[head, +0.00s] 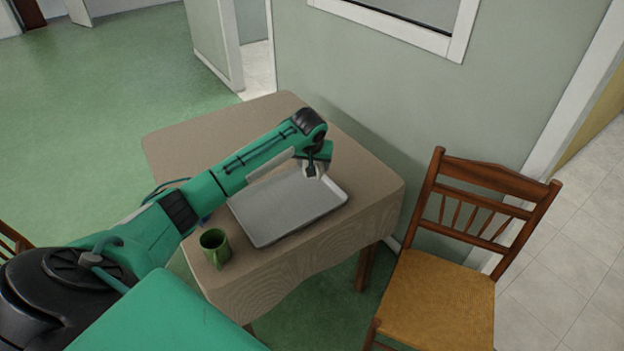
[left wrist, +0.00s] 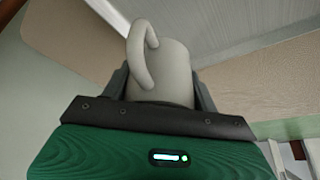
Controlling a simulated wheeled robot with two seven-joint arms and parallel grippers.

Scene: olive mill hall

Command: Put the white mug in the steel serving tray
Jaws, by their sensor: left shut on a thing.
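The white mug (left wrist: 172,78) is between the fingers of my left gripper (left wrist: 160,90) in the left wrist view, its handle facing up and to the left. In the head view my left gripper (head: 318,172) points down over the far right part of the steel serving tray (head: 285,205), and the mug is mostly hidden there. The tray lies flat on the table and looks empty. It also shows behind the mug in the left wrist view (left wrist: 225,35). I cannot tell how high the mug is above the tray. My right gripper is not in view.
A green mug (head: 214,247) stands on the table (head: 185,140) just left of the tray, near the front edge. A wooden chair (head: 450,260) stands at the right of the table. The wall (head: 370,110) is close behind it. The table's far left part is clear.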

